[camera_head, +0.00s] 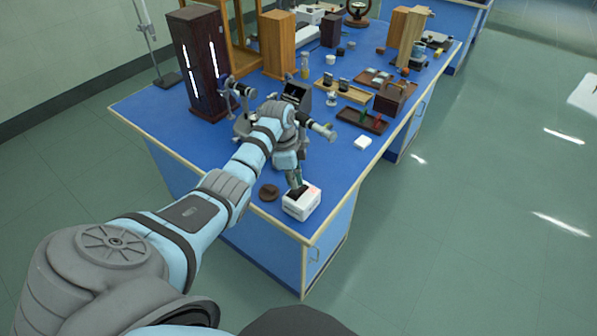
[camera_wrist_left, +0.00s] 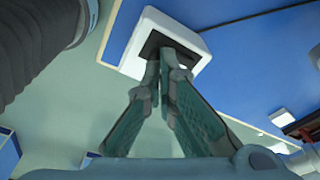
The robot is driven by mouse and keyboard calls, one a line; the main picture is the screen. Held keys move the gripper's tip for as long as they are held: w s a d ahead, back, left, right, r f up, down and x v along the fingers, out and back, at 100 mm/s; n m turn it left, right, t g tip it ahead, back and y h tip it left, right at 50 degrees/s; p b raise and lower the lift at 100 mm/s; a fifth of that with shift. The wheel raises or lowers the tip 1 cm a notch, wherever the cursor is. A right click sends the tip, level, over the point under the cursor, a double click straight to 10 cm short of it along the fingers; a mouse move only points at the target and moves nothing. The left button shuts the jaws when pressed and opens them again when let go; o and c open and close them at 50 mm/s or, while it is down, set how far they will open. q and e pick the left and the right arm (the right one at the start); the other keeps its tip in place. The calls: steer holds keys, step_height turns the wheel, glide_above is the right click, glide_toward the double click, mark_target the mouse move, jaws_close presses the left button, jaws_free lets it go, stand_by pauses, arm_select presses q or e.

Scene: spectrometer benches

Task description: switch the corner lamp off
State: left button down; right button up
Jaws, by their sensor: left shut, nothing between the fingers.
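A small white box (camera_head: 301,205) with a dark patch on top, which looks like a switch, stands at the near corner of the blue bench. My left gripper (camera_head: 297,186) is over it, pointing down, shut and empty. In the left wrist view the fingertips (camera_wrist_left: 168,56) come together over the dark square in the top of the white box (camera_wrist_left: 137,42). I cannot tell whether they touch it, and they hide part of the square. A tall dark cabinet (camera_head: 198,65) with glowing white slits stands at the bench's left; whether it is the corner lamp is unclear. My right gripper is out of view.
A small white block (camera_head: 363,143) and a dark tray (camera_head: 362,120) lie farther back. Wooden blocks and instruments crowd the far bench. The green floor (camera_head: 480,200) on the right is clear.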

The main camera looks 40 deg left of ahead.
mark_target(294, 191)
arm_select(q)
steer(key=shift+f+b, duration=0.7)
steer(key=shift+f, duration=0.4)
stand_by(0.6)
step_height(294, 191, up, 7)
steer(key=p, duration=0.7)
steer(key=shift+r, duration=0.15)
